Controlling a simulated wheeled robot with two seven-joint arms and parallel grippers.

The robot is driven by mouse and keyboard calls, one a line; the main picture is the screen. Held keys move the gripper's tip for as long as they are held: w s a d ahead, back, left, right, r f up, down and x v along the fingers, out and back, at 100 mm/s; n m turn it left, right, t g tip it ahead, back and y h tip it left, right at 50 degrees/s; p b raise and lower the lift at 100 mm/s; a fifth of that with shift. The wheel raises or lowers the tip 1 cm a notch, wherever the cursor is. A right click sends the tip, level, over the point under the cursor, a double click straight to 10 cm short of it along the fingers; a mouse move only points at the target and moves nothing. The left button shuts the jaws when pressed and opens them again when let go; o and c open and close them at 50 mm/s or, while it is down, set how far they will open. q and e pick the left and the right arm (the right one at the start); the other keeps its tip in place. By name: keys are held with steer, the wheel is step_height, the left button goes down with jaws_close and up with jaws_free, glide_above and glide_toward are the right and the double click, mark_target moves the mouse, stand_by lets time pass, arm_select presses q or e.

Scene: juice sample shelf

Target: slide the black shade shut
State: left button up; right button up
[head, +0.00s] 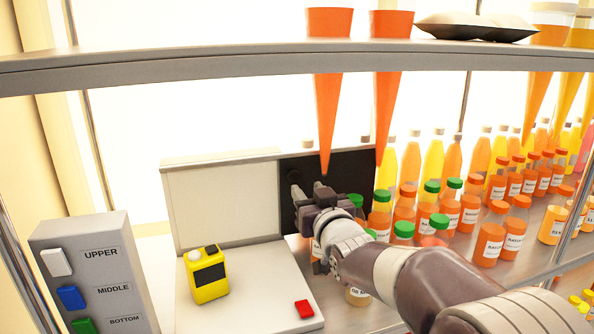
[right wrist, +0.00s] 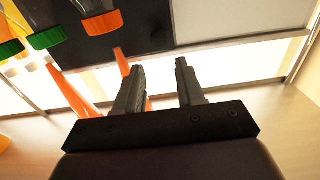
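The black shade (head: 349,168) is a dark upright panel at the right end of a white panel (head: 222,202), behind a white base. In the right wrist view the gripper (right wrist: 160,64) is open with nothing between the fingers. Whether it touches the shade I cannot tell. My left gripper is in neither view.
A yellow device (head: 207,275) and a red button (head: 304,309) are on the white base (head: 250,290). A grey switch box (head: 92,270) stands left. Orange cones (head: 327,120) hang from the upper shelf (head: 200,65) close above my gripper. Several juice bottles (head: 490,235) crowd the right.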

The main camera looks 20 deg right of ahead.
mark_target(294, 175)
steer(key=w+p, duration=0.1)
steer(key=w, duration=0.2)
steer(key=w+p, duration=0.1)
steer(key=w, duration=0.3)
steer(key=shift+w+a+f, duration=0.15)
steer(key=shift+w+f, duration=0.05)
steer(key=shift+w, duration=0.4)
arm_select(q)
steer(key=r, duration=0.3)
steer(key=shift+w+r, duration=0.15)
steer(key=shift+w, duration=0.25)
arm_select(e)
steer(key=shift+w, duration=0.1)
